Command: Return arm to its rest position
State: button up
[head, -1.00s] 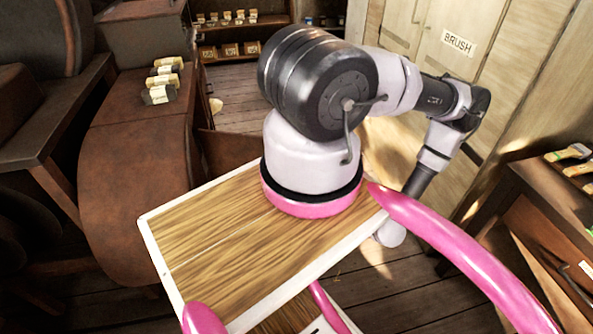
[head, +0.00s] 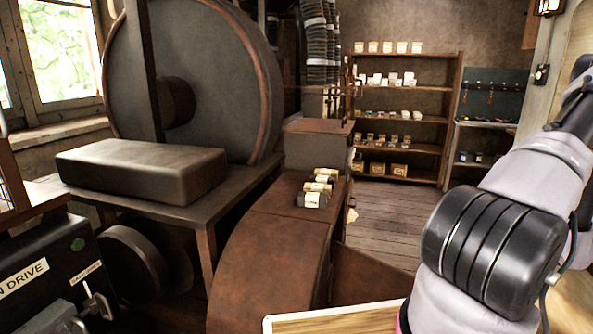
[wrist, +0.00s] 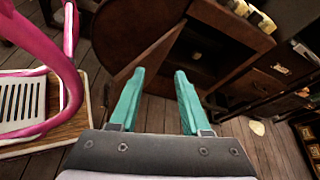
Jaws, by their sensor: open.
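My gripper (wrist: 157,98) shows in the wrist view with its two teal fingers apart and nothing between them. It points down over the dark plank floor and the open-fronted brown cabinet (wrist: 133,32). In the head view only upper links of my arm show, at the right edge; the gripper is outside that view. The press's large wheel (head: 195,85) stands at the left in the head view, apart from my arm.
Several small labelled blocks (head: 318,188) lie on the brown cabinet. A shelf (head: 408,118) with several small boxes stands at the back. A labelled drive box (head: 50,275) is at the lower left.

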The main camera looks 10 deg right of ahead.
jog(key=w+a+r+n+g+h, duration=0.4)
jog(key=a+r, duration=0.3)
jog(key=r, duration=0.5)
jog(key=w+a+r+n+g+h, duration=0.2)
jog(key=w+a+r+n, duration=0.4)
jog(key=r, duration=0.6)
jog(key=s+a+r+n+t+h, duration=0.1)
jog(key=s+a+r+n+t, duration=0.2)
jog(key=s+a+r, duration=0.2)
jog(key=s+a+r+n+t+h, duration=0.2)
jog(key=s+a+r, duration=0.4)
jog(key=a+r, duration=0.5)
jog(key=shift+s+a+r+n+t+h, duration=0.15)
jog(key=shift+s+r+n+t+h, duration=0.15)
jog(key=shift+r+n+t, duration=0.3)
